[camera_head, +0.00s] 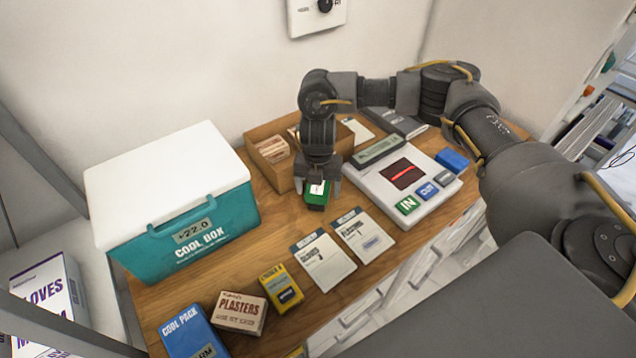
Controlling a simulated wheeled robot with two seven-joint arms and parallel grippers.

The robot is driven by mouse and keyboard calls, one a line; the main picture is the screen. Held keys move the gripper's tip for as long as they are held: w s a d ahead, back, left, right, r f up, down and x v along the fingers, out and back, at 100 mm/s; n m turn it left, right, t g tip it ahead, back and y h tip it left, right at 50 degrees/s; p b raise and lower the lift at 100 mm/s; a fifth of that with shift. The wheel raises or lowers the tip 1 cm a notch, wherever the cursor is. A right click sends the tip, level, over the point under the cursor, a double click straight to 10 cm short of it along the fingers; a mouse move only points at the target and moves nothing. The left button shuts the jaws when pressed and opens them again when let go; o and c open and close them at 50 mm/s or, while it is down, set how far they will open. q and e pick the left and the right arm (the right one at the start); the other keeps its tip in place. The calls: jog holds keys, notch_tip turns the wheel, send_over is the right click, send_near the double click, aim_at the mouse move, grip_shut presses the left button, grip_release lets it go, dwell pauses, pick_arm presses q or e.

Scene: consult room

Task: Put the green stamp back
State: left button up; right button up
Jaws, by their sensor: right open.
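The green stamp (316,205) is a small green block with a dark lower part. It is on or just above the wooden table, in front of the cardboard box and left of the white device. My right gripper (318,187) points down over it, with its fingers open on either side of the stamp's top. I cannot tell whether the fingers touch it. A blue block (452,160) lies at the right of the white device (432,203), which has a red-lit screen and green, blue and grey labelled pads. My left gripper is out of view.
A teal cool box (190,241) stands at the left. Two cards (323,261) lie in front of the stamp. Yellow, plasters and blue packs (240,313) line the front edge. The open cardboard box (258,131) holds packs behind my right gripper.

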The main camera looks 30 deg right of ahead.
jog(key=shift+r, duration=0.4)
notch_tip(320, 180, up, 12)
jog(key=shift+f+b, duration=0.25)
jog(key=shift+b, duration=0.2)
